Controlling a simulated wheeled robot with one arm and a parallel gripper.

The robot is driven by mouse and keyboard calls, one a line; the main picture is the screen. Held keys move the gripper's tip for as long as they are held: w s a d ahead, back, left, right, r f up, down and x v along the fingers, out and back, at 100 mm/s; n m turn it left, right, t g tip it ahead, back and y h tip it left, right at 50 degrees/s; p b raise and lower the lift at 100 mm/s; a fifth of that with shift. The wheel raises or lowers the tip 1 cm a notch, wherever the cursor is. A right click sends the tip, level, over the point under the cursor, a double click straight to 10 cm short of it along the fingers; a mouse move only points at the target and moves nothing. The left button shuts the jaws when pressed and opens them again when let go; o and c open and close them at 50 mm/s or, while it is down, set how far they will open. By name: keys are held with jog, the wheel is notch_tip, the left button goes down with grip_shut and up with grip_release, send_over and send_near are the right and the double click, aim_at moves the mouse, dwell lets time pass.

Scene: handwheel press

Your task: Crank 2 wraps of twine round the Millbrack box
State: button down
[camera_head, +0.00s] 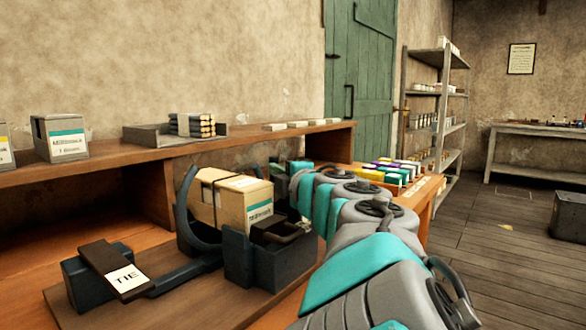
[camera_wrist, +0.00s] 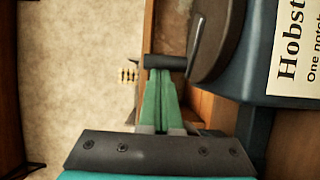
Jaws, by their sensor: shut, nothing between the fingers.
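A tan box (camera_head: 232,200) with a white and teal label sits in the dark tying machine (camera_head: 268,262); its name is too small to read surely. A thin dark line runs over the box. A curved dark arm (camera_head: 189,205) rises on its left. My gripper reaches behind the machine's far right side in the head view, its fingers hidden there. In the wrist view my gripper (camera_wrist: 163,82) has its green fingers together and empty. Their tips are at a dark cylindrical handle (camera_wrist: 165,62) beside a dark round wheel part (camera_wrist: 215,40); I cannot tell whether they touch.
A lever marked TIE (camera_head: 115,270) is at the machine's front left. A label starting "Hobst" (camera_wrist: 295,50) is on the blue body. A shelf (camera_head: 95,172) holds a grey box (camera_head: 60,138) and a tray (camera_head: 150,137). Coloured blocks (camera_head: 392,172) stand beyond my arm.

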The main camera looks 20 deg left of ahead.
jog(key=shift+w+a+p, duration=0.15)
jog(key=shift+a+p, duration=0.1)
jog(key=shift+a, duration=0.25)
jog(key=shift+w+a+p, duration=0.15)
jog(key=shift+a+p, duration=0.1)
jog(key=shift+a, duration=0.25)
dwell(0.9)
